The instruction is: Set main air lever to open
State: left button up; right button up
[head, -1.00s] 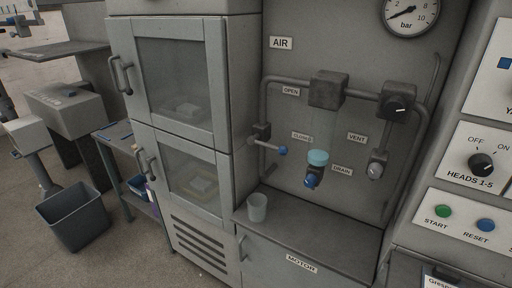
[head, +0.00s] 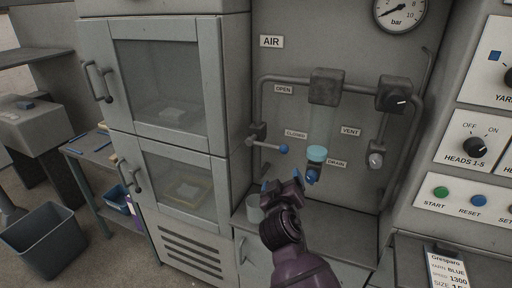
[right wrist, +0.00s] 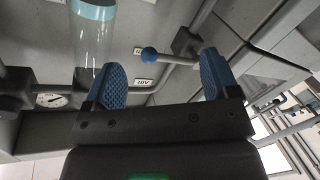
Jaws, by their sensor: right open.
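The main air lever (head: 268,146) is a thin metal rod with a blue ball knob on its right end, on the pipe at the left of the air panel. It points right and slightly down, near the CLOSED label (head: 296,134); the OPEN label (head: 284,89) is above. My right gripper (head: 283,182) is below the lever, apart from it. In the right wrist view the gripper (right wrist: 160,80) is open and empty, and the blue knob (right wrist: 149,54) shows beyond and between its blue fingertips. My left gripper is not in view.
A clear bowl with a pale blue collar (head: 317,153) hangs right of the lever, above a blue drain knob (head: 312,176). Cabinet doors (head: 170,80) stand left.

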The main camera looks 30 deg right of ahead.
aim_at(281, 146)
jog(key=shift+m+h, duration=0.4)
jog(key=shift+h, duration=0.4)
jog(key=w+d+r, duration=0.1)
jog(key=w, duration=0.2)
jog(key=w+d+r+p, duration=0.1)
jog(key=w+d, duration=0.1)
jog(key=w, duration=0.1)
jog(key=w+d+r, duration=0.1)
jog(key=w+d, duration=0.1)
jog(key=w, duration=0.1)
jog(key=shift+w+r+p, duration=0.15)
jog(key=shift+r+p, duration=0.2)
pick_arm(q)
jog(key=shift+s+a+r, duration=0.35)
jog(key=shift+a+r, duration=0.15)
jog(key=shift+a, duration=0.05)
pick_arm(e)
jog(key=shift+w+d, duration=0.35)
jog(key=shift+w, duration=0.15)
jog(key=c, duration=1.3)
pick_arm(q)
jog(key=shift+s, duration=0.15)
pick_arm(e)
jog(key=shift+r, duration=0.1)
